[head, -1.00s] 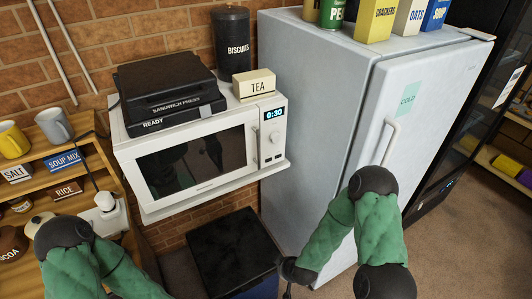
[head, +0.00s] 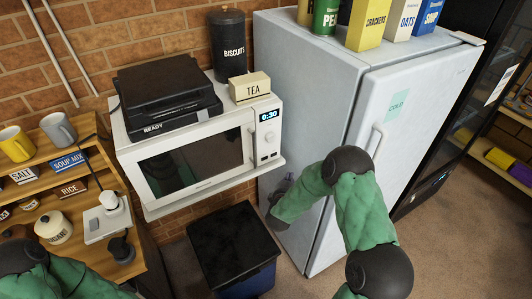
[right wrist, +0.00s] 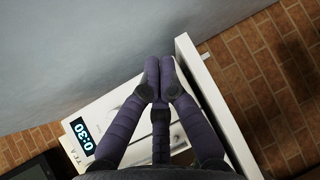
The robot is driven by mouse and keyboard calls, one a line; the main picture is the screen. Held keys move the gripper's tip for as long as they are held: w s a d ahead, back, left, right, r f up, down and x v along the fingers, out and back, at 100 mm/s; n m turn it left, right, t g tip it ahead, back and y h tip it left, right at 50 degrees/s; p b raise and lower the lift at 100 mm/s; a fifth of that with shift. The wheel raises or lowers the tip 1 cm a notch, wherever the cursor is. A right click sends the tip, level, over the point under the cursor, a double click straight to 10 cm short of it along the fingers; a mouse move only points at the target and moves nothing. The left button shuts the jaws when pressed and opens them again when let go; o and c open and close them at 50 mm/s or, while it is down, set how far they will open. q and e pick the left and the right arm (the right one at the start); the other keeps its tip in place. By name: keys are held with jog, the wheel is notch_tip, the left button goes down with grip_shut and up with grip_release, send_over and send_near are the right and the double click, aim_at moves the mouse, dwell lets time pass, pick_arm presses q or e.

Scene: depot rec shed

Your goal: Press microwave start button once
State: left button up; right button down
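The white microwave (head: 146,178) stands on a shelf against the brick wall, its door shut. Its display (head: 268,115) reads 0:30; a round dial and small buttons (head: 266,157) lie below it on the control panel. My right gripper (head: 285,183) is small and partly hidden by my arm, to the right of the panel's lower part, in front of the fridge side. In the right wrist view its purple fingers (right wrist: 158,74) are together and empty, covering part of the panel below the display (right wrist: 82,136). Contact cannot be told. My left gripper is out of view.
The fridge (head: 318,100) stands close on the microwave's right. A sandwich press (head: 165,90), TEA box (head: 250,86) and BISCUITS canister (head: 230,45) sit on top of the microwave. A black-lidded bin (head: 232,240) is below. Wooden shelves (head: 100,170) stand on the left.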

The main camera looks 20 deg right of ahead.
aim_at(274, 155)
jog(key=shift+w+d+r, duration=0.1)
jog(key=shift+r, duration=0.25)
jog(key=shift+w, duration=0.1)
jog(key=shift+w+a+b, duration=0.2)
jog(key=shift+w+b, duration=0.2)
jog(key=shift+w, duration=1.75)
jog(key=shift+w+a+b, duration=0.2)
jog(key=shift+w+b, duration=0.2)
jog(key=shift+w, duration=1.75)
jog(key=shift+w, duration=0.15)
jog(key=shift+w, duration=0.3)
